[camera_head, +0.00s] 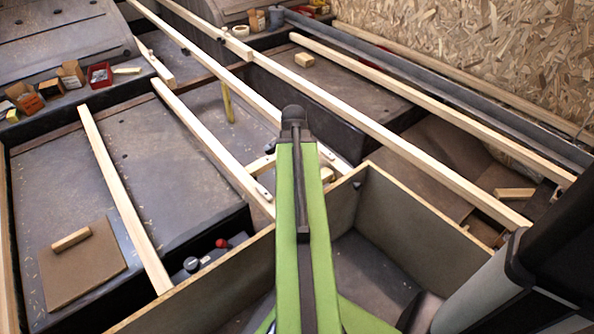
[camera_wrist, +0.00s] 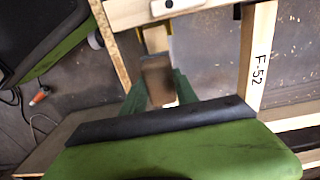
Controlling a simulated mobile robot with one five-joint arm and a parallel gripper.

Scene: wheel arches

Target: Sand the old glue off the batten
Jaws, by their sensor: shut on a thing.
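My gripper (camera_wrist: 160,92) is shut on a small brown block (camera_wrist: 157,76) between its dark green fingers. The block looks like a sanding block, but it is blurred. In the head view my green arm hides the gripper and most of the block. Beyond the fingers a pale wooden batten (camera_wrist: 190,12) with a dark-slotted fitting crosses the wrist view. Another batten marked F.52 (camera_wrist: 259,55) stands to the right of the fingers. I cannot make out old glue on either, or whether the block touches wood.
Several long battens (camera_head: 125,190) cross the dark floor panels. A brown board (camera_head: 85,268) bearing a wooden block (camera_head: 71,239) lies at left. A box wall (camera_head: 425,225) stands right of my arm. Small boxes and a red tray (camera_head: 99,75) sit at upper left. Offcuts (camera_head: 304,60) lie farther back.

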